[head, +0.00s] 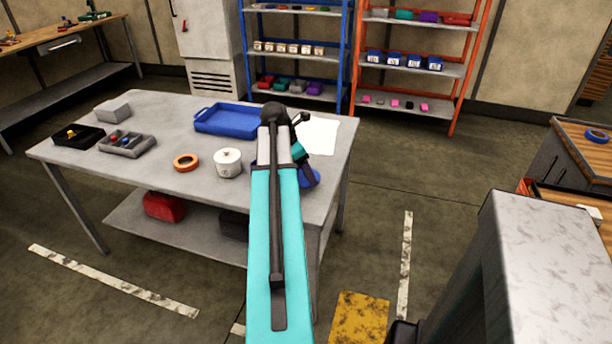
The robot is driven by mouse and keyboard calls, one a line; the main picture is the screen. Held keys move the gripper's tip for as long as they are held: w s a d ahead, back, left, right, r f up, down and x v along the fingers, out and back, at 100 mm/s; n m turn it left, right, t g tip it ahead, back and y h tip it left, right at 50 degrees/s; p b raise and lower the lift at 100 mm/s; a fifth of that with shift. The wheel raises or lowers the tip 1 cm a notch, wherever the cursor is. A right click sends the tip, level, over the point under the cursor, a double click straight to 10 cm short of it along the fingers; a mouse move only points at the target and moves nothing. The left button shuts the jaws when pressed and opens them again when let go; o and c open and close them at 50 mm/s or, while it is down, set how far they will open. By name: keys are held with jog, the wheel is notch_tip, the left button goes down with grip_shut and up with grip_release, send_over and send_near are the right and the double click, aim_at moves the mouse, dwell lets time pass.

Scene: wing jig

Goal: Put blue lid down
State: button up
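A round blue thing, which looks like the blue lid (311,178), shows at the right front part of the grey work table (168,113). My arm covers its middle, and only its edges show on either side. My gripper is behind my teal arm link near the blue lid, and its fingertips are hidden. I cannot tell whether it is open or shut, nor whether the lid is held or rests on the table.
On the table are a white pot (228,165), an orange tape roll (186,162), a blue tray (203,127), a grey divided tray (108,147), a black bin (60,137), a grey box (112,111) and a white sheet (325,132). Bare tabletop surrounds the pot.

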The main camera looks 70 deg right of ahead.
jog(key=shift+w+d+f, duration=0.1)
jog(key=shift+w+d, duration=0.05)
jog(key=shift+d, duration=0.7)
jog(key=shift+f+p, duration=0.3)
jog(key=shift+f, duration=1.45)
jog(key=shift+f, duration=0.15)
jog(key=o, duration=1)
jog(key=shift+b+v, duration=0.35)
jog(key=shift+v, duration=5.8)
